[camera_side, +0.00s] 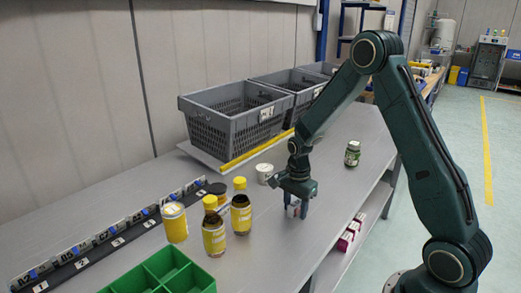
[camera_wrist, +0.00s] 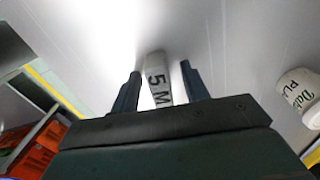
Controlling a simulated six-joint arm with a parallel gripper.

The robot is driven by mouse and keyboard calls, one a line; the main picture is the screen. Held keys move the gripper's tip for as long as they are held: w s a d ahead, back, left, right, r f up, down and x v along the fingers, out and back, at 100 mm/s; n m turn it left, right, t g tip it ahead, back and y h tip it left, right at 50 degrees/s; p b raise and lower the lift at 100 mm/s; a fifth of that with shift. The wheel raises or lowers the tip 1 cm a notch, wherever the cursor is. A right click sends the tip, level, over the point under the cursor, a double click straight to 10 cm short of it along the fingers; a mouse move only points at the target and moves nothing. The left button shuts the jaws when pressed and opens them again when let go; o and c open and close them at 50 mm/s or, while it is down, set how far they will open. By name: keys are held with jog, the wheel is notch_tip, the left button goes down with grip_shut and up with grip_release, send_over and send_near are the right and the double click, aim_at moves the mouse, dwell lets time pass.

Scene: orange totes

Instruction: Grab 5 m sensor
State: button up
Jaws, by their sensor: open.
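The 5 m sensor (camera_wrist: 158,82) is a pale, narrow piece marked "5 M" in dark letters. In the wrist view it stands between the two dark fingers of my gripper (camera_wrist: 160,75), with a gap visible on each side. In the side view my gripper (camera_side: 297,208) points down at the bench, with its fingers around the sensor (camera_side: 292,209), which shows only as a small whitish patch with some red. My gripper is open, and the sensor's lower part is hidden by the gripper body in the wrist view.
The grey bench (camera_side: 262,255) holds yellow-capped bottles (camera_side: 214,235), a yellow can (camera_side: 175,222), a white tub (camera_side: 264,173) and a green jar (camera_side: 352,154). A green divided tray (camera_side: 165,272) sits in front, grey crates (camera_side: 235,120) behind. The bench's front edge is close to my gripper.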

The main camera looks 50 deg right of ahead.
aim_at(296, 203)
dwell(0.4)
grip_shut()
jog(key=shift+r, duration=0.2)
notch_tip(296, 203, up, 20)
jog(key=shift+f, duration=0.15)
dwell(0.6)
dwell(0.4)
